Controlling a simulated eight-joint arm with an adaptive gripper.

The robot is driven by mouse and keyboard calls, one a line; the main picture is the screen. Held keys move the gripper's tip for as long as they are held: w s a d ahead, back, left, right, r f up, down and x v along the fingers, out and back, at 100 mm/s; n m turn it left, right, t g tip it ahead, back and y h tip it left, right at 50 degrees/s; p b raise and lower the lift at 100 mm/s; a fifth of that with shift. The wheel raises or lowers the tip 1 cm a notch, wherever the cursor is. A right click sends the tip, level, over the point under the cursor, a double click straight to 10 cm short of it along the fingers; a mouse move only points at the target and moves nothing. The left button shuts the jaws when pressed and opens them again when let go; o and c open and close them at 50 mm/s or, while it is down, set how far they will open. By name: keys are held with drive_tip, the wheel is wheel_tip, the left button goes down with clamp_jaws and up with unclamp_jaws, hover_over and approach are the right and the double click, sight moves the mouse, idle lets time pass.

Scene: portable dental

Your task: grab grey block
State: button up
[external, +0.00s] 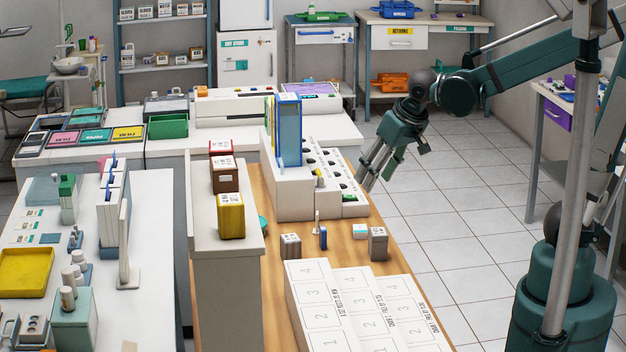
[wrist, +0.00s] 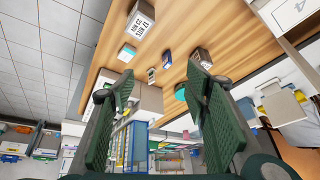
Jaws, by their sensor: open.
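One grey block (external: 378,243) with a white printed label stands near the right edge of the wooden table; it also shows at the top left of the wrist view (wrist: 138,22). A second grey block (external: 291,246) with a label stands further left, and shows in the wrist view (wrist: 202,57). My gripper (external: 372,172) is open and empty. It hangs beyond the table's right edge, past both blocks and apart from them. In the wrist view its two green fingers (wrist: 160,90) are spread wide, with nothing between them.
A small cyan-and-white block (external: 360,231) sits beside the right grey block. A small blue item (external: 323,237) stands between the grey blocks. White numbered boxes (external: 345,310) fill the near table. A white stepped rack (external: 290,190) with upright blue folders stands behind.

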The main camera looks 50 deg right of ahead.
drive_tip(key=w+a+f+m+g+p, duration=0.1)
drive_tip(key=w+a+f, duration=0.2)
drive_tip(key=w, duration=0.2)
drive_tip(key=w+a+f+m+p, duration=0.1)
drive_tip(key=w+a+f, duration=0.15)
drive_tip(key=w, duration=0.25)
drive_tip(key=m+h+p, duration=0.2)
hover_over(293, 239)
drive_tip(key=s, duration=0.2)
drive_tip(key=shift+g, duration=0.4)
drive_tip(key=f, duration=0.8)
drive_tip(key=shift+a+f, duration=0.4)
drive_tip(key=shift+w+a+f+m, duration=0.2)
drive_tip(key=shift+f+m, duration=0.1)
drive_tip(key=shift+f, duration=0.1)
drive_tip(key=shift+x, duration=1.3)
drive_tip(key=shift+b+x, duration=0.55)
drive_tip(key=shift+x, duration=2)
drive_tip(key=shift+w+a, duration=0.1)
drive_tip(key=shift+w, duration=0.05)
